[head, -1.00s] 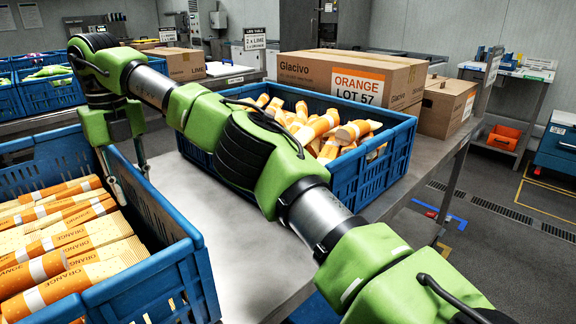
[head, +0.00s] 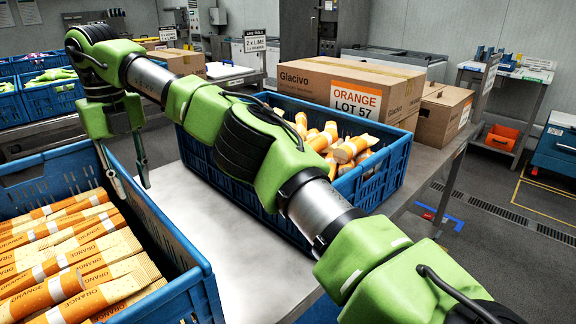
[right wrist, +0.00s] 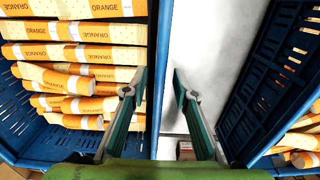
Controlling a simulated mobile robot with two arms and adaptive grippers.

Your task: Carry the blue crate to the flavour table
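A blue crate (head: 205,292) full of orange and cream packets printed ORANGE stands at the near left. Its long rim also shows in the right wrist view (right wrist: 156,60). My right gripper (head: 131,190) is open above this crate's right-hand rim. In the right wrist view the two fingers (right wrist: 158,80) are apart, one on the crate's side of the rim and one over the pale table. I cannot tell whether they touch the rim. A second blue crate (head: 387,172) of orange and white tubes stands to the right, partly behind my right arm. My left gripper is not in view.
A carton (head: 310,88) labelled ORANGE LOT 57 and a smaller carton (head: 443,115) stand behind the second crate. A bare strip of table (head: 215,225) lies between the crates. More blue crates (head: 45,98) stand at the back left. Open floor (head: 480,235) lies to the right.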

